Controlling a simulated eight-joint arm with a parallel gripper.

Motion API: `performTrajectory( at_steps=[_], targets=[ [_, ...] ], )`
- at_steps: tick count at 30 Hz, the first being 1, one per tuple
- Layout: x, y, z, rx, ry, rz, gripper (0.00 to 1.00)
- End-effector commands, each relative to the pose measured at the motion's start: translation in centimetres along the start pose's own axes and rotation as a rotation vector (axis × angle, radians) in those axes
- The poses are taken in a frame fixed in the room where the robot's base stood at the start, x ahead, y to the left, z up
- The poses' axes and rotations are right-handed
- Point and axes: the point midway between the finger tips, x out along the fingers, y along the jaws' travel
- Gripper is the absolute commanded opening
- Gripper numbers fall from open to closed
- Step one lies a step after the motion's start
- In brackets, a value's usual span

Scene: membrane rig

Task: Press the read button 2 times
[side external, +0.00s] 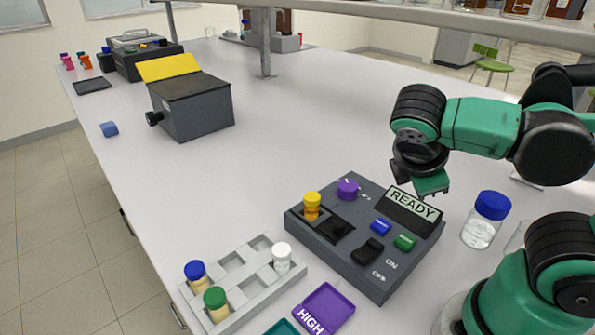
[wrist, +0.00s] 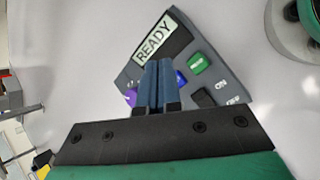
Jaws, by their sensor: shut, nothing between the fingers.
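The dark grey instrument (side external: 340,262) sits on the bench with its display (side external: 412,205) reading READY. Below the display are a blue button (side external: 381,227) and a green button (side external: 405,242); their small labels are too blurred to read surely. My gripper (side external: 432,194) is shut and empty, above the display side of the instrument in the side view. In the wrist view my gripper (wrist: 158,66) covers part of the instrument (wrist: 134,73). The blue button (wrist: 181,77) is partly hidden just right of its fingers, and the green button (wrist: 197,63) is farther right.
The instrument also bears a purple knob (side external: 347,189), a black ON/OFF switch (side external: 367,251) and an orange vial with a yellow cap (side external: 312,206). A blue-capped jar (side external: 483,222) stands to its right. A grey rack (side external: 232,296) with vials lies at front left.

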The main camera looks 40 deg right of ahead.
Motion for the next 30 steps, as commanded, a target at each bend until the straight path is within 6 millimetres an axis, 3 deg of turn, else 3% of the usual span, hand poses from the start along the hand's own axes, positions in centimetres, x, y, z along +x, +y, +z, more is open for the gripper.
performTrajectory(
  at_steps=[15, 30],
  targets=[
    [4.6, -2.4, -2.6, 0.001, 0.001, 0.000, 0.00],
    [6.2, -3.4, -3.3, 0.001, 0.001, 0.000, 0.00]
  ],
)
